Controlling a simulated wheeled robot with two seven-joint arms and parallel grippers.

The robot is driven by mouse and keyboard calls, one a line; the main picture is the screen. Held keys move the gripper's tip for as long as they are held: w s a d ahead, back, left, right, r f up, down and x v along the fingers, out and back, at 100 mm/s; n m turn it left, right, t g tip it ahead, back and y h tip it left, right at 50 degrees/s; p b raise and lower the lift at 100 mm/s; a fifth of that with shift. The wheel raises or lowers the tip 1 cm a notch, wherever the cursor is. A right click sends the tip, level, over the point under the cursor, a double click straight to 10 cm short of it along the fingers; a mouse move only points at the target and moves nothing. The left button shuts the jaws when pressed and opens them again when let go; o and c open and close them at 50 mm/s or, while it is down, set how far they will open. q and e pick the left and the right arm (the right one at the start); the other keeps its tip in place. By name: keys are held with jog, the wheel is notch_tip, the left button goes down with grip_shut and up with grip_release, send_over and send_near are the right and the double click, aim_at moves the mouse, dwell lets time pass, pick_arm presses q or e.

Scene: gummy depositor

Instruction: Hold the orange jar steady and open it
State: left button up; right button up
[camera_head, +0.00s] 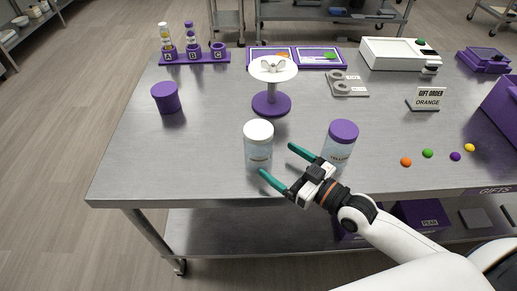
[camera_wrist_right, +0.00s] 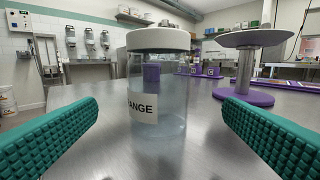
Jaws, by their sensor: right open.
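The orange jar (camera_head: 258,146) is a clear jar with a white lid, standing upright near the front of the steel table. In the right wrist view the jar (camera_wrist_right: 158,95) stands between and beyond my open fingers, its label ending in "ANGE". My right gripper (camera_head: 280,164) is open and empty, with its teal fingertips just right of and in front of the jar. I cannot see the fingers touching it. The white lid (camera_wrist_right: 158,39) is on the jar. My left gripper is not in view.
A purple-lidded jar (camera_head: 340,143) stands close behind my right gripper. A white-topped purple stand (camera_head: 271,103) is behind the orange jar. A purple cylinder (camera_head: 166,98) stands at left. Several gummies (camera_head: 428,153) lie at right near the order sign (camera_head: 428,98). The table's front left is clear.

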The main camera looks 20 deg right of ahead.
aim_at(270, 154)
jog(key=x, duration=0.4)
jog(key=shift+w+a, duration=0.15)
jog(key=shift+w, duration=0.05)
jog(key=x, duration=0.5)
jog(key=shift+a+r+p, duration=0.15)
jog(key=shift+r+p, duration=0.05)
jog(key=shift+p, duration=0.15)
jog(key=c, duration=1.1)
